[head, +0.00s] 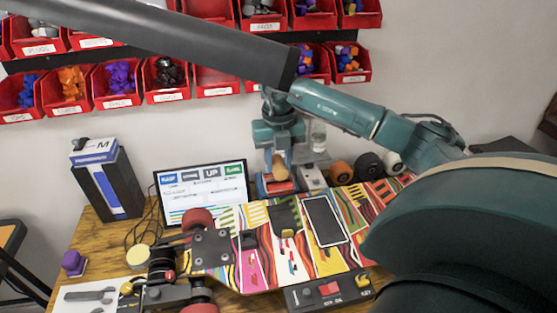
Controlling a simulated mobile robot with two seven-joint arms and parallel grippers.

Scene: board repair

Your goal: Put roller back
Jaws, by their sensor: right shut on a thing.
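My right gripper (278,150) points down at the back of the table, behind the skateboard, and is shut on the roller (279,170). The roller's light, wood-coloured part shows just below the fingers. A blue and red-orange piece (274,187) is directly under it; whether that is part of the roller or a holder, and whether they touch, I cannot tell. My left gripper is not in view.
The colourful skateboard (262,267) fills the table's middle, with a dark phone-like slab (324,221) on it. A monitor (202,190) stands left of the roller. Wheels (341,173) and a clear bottle (319,135) are to its right. Red bins (168,80) hang behind.

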